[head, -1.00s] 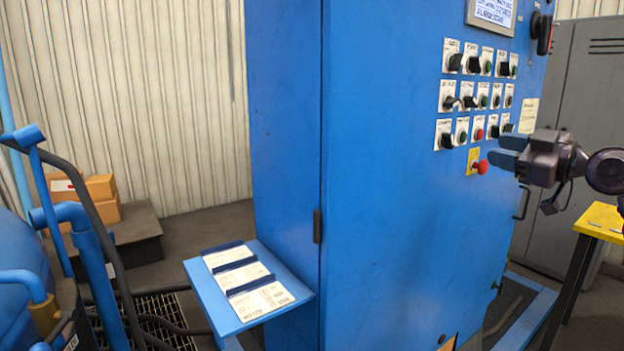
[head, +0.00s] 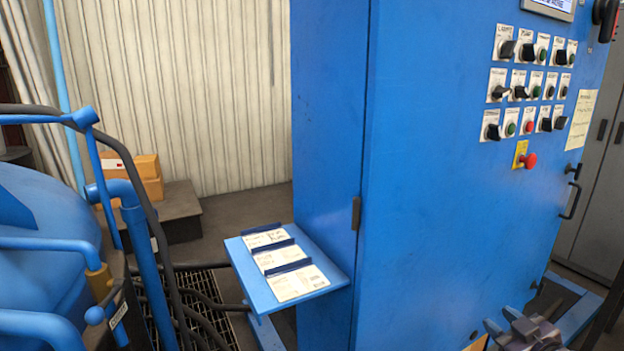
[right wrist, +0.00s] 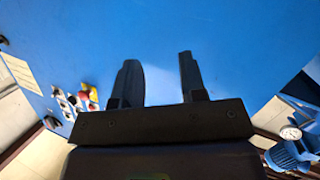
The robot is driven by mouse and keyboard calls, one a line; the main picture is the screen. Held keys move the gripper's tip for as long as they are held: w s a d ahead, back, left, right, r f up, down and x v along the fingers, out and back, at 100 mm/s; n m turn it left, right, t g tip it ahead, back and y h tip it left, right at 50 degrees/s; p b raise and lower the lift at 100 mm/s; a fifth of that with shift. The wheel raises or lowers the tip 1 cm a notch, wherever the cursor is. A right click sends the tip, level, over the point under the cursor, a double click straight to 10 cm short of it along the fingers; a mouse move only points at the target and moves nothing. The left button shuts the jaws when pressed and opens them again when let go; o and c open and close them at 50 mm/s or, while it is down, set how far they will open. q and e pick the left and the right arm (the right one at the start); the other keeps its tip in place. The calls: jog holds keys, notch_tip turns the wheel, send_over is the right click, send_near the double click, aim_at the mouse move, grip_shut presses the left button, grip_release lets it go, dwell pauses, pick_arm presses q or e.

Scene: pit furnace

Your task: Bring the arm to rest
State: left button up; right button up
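My right gripper (head: 520,328) shows at the bottom right edge of the head view, low in front of the blue cabinet (head: 440,200). It holds nothing that I can see. In the right wrist view its two dark fingers (right wrist: 158,82) stand apart with only blue cabinet surface beyond them. The rest of the right arm is mostly out of the head view. My left gripper is not in view.
The cabinet carries a panel of switches (head: 520,92) and a red stop button (head: 529,160). A blue shelf with cards (head: 334,277) juts from its left side. Blue pipes (head: 150,270) and hoses stand at left. Cardboard boxes (head: 147,165) sit behind.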

jog(key=s+a+f+m+g, duration=0.1)
jog(key=s+a+f, duration=0.3)
jog(key=s+f, duration=0.2)
jog(key=s+a+f+m+g, duration=0.1)
jog(key=s+a+f, duration=0.4)
jog(key=s, duration=0.5)
jog(key=s+a+f+m+g+h, duration=0.1)
jog(key=s+a+f+m+g, duration=0.1)
jog(key=s+a+f, duration=0.3)
jog(key=s+f, duration=0.3)
jog(key=f, duration=0.1)
jog(key=shift+s+a+f+g+p, duration=0.15)
jog(key=shift+f+g+p, duration=0.15)
jog(key=shift+p, duration=0.1)
